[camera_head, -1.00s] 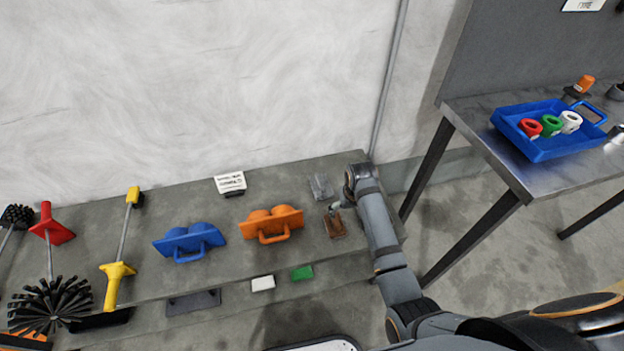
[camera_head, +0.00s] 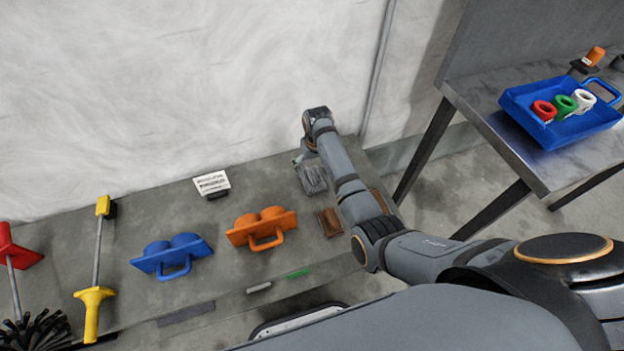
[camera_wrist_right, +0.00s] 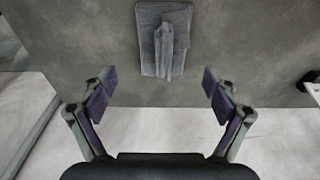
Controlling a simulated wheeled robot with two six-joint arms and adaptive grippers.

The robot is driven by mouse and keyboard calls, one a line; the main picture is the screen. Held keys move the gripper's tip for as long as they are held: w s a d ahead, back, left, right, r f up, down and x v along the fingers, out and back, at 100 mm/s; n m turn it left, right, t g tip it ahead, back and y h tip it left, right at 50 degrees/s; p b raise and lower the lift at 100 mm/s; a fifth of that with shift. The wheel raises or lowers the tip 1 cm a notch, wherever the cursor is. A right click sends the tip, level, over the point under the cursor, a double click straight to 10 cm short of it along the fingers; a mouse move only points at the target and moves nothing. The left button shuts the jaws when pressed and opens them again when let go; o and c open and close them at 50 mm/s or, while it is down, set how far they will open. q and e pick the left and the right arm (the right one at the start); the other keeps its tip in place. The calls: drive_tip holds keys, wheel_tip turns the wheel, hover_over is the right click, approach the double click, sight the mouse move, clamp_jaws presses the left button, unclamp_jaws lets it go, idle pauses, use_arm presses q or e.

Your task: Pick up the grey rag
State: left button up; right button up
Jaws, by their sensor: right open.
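The grey rag (camera_head: 312,179) lies folded on the grey bench top (camera_head: 225,222), near its back edge by the wall. In the right wrist view the rag (camera_wrist_right: 163,40) is a flat grey cloth with a raised fold down its middle, at the top centre. My right gripper (camera_wrist_right: 158,82) is open and empty, its two fingers spread wide. The rag lies beyond the fingertips and roughly centred between them, not held. In the head view my right gripper (camera_head: 304,156) is small, at the rag's far edge, and partly hidden by the wrist. My left gripper is not in view.
A brown rag (camera_head: 329,222) lies nearer, beside my right forearm. An orange float (camera_head: 262,229), a blue float (camera_head: 172,256) and a white sign (camera_head: 212,183) stand to the left. A metal table (camera_head: 490,115) with a blue tray (camera_head: 560,132) is at right. The wall closes off the back.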

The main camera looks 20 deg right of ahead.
sight(313, 174)
drive_tip(key=shift+s+f, duration=0.1)
drive_tip(key=shift+f, duration=0.2)
drive_tip(key=f, duration=0.1)
drive_tip(key=f+b, duration=0.1)
drive_tip(key=f, duration=0.2)
drive_tip(key=shift+a+f+b, duration=0.25)
drive_tip(key=shift+b, duration=0.1)
drive_tip(key=shift+c, duration=0.6)
drive_tip(key=c, duration=1.1)
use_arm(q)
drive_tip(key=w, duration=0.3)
use_arm(e)
drive_tip(key=shift+r, duration=0.15)
